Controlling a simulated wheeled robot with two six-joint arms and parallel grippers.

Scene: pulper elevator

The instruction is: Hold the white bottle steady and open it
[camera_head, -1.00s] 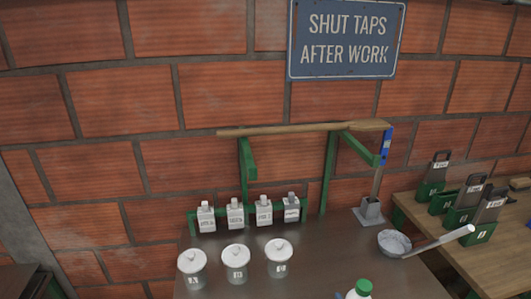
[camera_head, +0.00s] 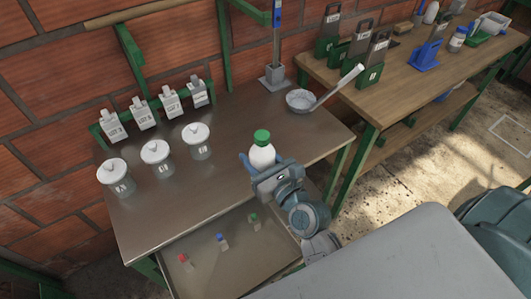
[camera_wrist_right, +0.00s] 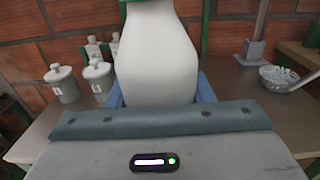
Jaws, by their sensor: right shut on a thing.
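The white bottle (camera_head: 262,156) with a green cap (camera_head: 262,136) stands upright near the front right of the steel table. My right gripper (camera_head: 258,166) is shut on the bottle, with a blue finger on each side of its body. In the right wrist view the white bottle (camera_wrist_right: 155,60) fills the middle, between the blue fingers of my right gripper (camera_wrist_right: 160,92). The cap is almost wholly cut off at the top of that view. My left gripper is not in view.
Three lidded jars (camera_head: 156,155) stand on the table's left, with several small labelled bottles in a green rack behind. A ladle (camera_head: 303,101) lies at the back right. A wooden bench (camera_head: 400,80) stands to the right. The middle of the steel table (camera_head: 225,195) is clear.

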